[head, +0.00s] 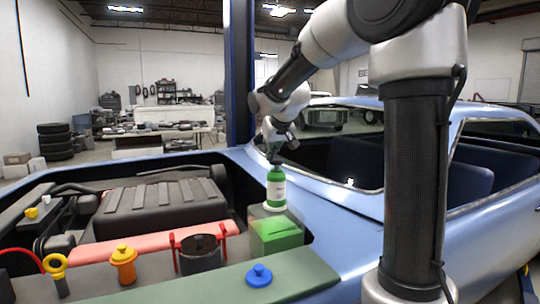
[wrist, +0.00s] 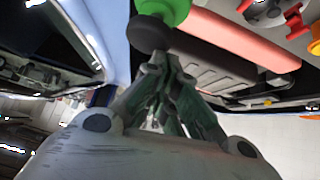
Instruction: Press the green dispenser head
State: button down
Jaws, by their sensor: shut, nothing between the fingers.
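A green and white dispenser bottle (head: 276,190) stands upright on a green block at the car's engine bay edge. Its narrow top meets the tip of my gripper (head: 274,158), which points down from above with its fingers together and empty. The fingertips are at or just above the dispenser head; I cannot tell whether they touch it. In the wrist view my gripper (wrist: 158,62) is shut, and its tips reach a dark round part (wrist: 149,33) beside the green of the bottle (wrist: 166,8). The tips partly hide the head.
A green block (head: 275,234) carries the bottle. Nearby are a blue knob (head: 259,276), a dark cylinder with red handles (head: 200,254), an orange cap (head: 123,264) and a yellow ring (head: 55,264). The blue car body (head: 335,225) lies right of the bottle.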

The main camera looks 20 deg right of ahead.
jog(key=w+r+v, duration=0.1)
jog(key=v, duration=1)
jog(key=shift+r, duration=0.45)
dwell(0.4)
jog(key=shift+w+d+r, duration=0.15)
jog(key=shift+w+r, duration=0.05)
jog(key=shift+r, duration=0.25)
jog(key=shift+w+d+r, duration=0.2)
jog(key=shift+r, duration=0.3)
